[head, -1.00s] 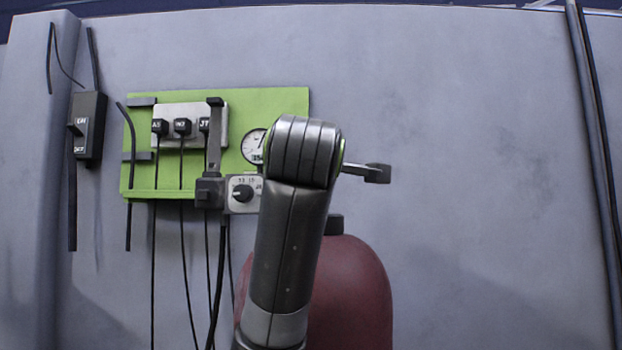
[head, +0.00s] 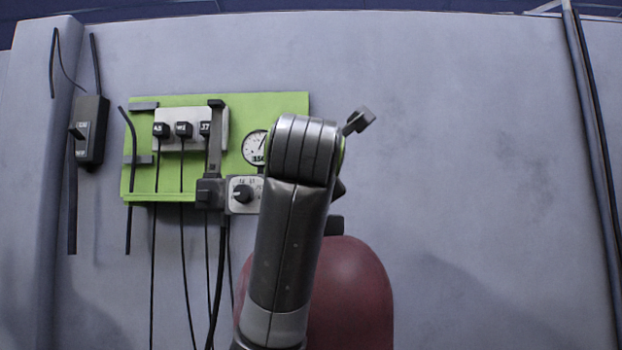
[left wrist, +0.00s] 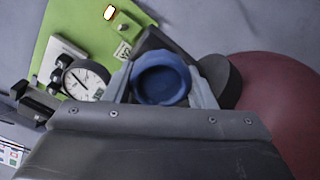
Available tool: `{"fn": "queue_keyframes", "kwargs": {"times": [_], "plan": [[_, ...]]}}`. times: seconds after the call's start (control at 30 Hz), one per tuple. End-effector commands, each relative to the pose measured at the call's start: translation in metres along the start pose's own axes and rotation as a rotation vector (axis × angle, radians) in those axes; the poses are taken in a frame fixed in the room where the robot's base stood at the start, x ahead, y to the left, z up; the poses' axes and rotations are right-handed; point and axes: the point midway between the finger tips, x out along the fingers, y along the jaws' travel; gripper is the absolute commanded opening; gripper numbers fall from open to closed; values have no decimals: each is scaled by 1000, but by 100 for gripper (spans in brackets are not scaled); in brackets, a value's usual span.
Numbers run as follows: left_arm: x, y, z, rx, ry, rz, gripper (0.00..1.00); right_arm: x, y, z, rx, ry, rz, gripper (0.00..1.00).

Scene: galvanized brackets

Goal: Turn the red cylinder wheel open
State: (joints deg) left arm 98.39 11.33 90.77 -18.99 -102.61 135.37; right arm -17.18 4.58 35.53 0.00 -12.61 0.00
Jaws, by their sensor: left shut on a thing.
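A dark red cylinder (head: 352,295) with a dark top stands against the wall at the lower middle, partly behind my left arm. It also shows at the right of the left wrist view (left wrist: 285,105). In that view a round blue wheel (left wrist: 160,86) sits beside the cylinder's dark top (left wrist: 222,80); no red wheel shows. My left gripper (left wrist: 163,78) has a finger on each side of the blue wheel and is shut on it. In the head view my forearm hides the wheel and the jaws. My right gripper is in neither view.
A green board (head: 285,108) left of my arm carries a white gauge (head: 255,147), a plate of labelled plugs with hanging cables, and a grey knob box (head: 243,194). A dark switch box (head: 90,130) hangs farther left. The wall to the right is bare up to a dark pipe (head: 592,140).

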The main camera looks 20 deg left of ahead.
Motion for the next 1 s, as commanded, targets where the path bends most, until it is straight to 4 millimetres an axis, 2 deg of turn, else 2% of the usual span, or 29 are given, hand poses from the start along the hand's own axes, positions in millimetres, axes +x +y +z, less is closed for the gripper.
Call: {"fn": "queue_keyframes", "kwargs": {"times": [0.3,0.77,0.8,0.93,1.0], "plan": [[1,-4,-2,-89,5,-9,28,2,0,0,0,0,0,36],[1,-5,-2,-100,7,-11,28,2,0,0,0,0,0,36],[1,-5,-2,-100,7,-11,54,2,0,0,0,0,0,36],[1,-4,-1,-100,5,-8,71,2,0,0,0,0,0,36],[1,-3,-1,-100,4,-7,72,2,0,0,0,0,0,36]]}}
